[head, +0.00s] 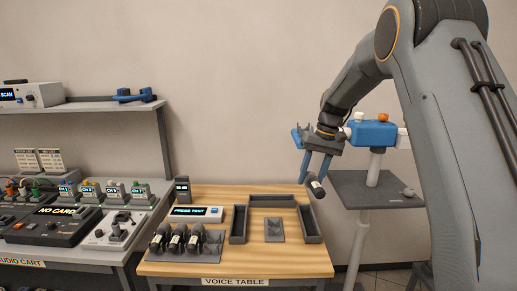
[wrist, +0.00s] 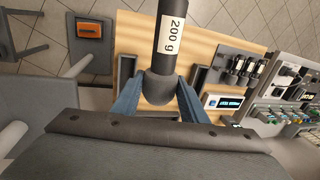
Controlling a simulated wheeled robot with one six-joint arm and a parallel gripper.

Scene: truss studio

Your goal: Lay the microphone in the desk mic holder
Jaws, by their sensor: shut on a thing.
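My gripper (head: 314,172) has blue fingers and is shut on a dark microphone (head: 317,188), held in the air above the right side of the voice table (head: 225,258). In the wrist view the microphone (wrist: 172,55) sits between the fingers (wrist: 158,98), its rounded head near the palm and a white "200 g" label on its handle. A small grey cradle (head: 274,230), which looks like the desk mic holder, stands empty on the wooden top, below and left of my gripper.
Grey trays (head: 272,201) (head: 238,224) (head: 311,224) surround the cradle on three sides. Several similar microphones (head: 177,240) rest in a rack at the left, below a "PRESS TEST" display box (head: 196,213). A grey stand with a blue device (head: 374,133) is at the right.

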